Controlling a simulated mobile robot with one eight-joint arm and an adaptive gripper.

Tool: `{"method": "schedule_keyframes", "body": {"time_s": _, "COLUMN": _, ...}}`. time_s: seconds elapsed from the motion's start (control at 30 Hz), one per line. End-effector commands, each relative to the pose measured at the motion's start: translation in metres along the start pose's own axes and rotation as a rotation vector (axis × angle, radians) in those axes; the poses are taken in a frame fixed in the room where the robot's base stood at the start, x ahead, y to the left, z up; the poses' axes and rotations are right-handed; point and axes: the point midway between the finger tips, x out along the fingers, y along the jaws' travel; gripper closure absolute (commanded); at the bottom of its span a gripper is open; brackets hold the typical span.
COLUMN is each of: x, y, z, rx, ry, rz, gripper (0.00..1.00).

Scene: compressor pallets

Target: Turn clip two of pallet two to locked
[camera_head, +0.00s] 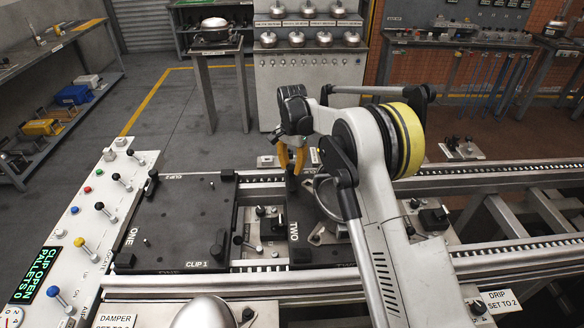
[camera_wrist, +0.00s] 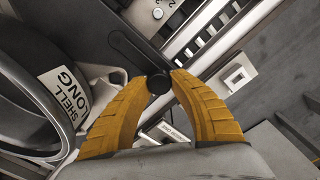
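Pallet two (camera_head: 305,256) is the dark plate marked TWO, right of pallet one (camera_head: 170,235) on the rail line. My gripper (camera_head: 291,180) points down at the far side of pallet two. In the wrist view its yellow fingertips (camera_wrist: 159,79) stand on both sides of a round black knob (camera_wrist: 158,84), seemingly touching it. The knob is at the end of a dark lever arm (camera_wrist: 128,48), apparently clip two of pallet two. My gripper and arm hide this clip in the head view. A round metal shell (camera_wrist: 22,100) with a SHELL LONG label is beside the left finger.
A control panel (camera_head: 92,225) with coloured knobs stands at the left; its display (camera_head: 38,276) reads CLIP OPEN, PALLETS 0. Steel rails (camera_head: 490,170) run along the line. A DAMPER sign (camera_head: 115,320) and a DRIP sign (camera_head: 499,301) stand in front.

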Motion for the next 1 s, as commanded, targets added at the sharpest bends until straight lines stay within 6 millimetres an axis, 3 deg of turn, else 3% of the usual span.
{"method": "schedule_keyframes", "body": {"time_s": 0.47, "x": 0.0007, "y": 0.0002, "z": 0.0003, "rx": -0.052, "ry": -0.001, "rz": 0.001, "gripper": 1.00}}
{"method": "schedule_keyframes", "body": {"time_s": 1.0, "x": 0.0004, "y": -0.0014, "z": 0.0009, "rx": -0.468, "ry": -0.002, "rz": 0.001, "gripper": 1.00}}
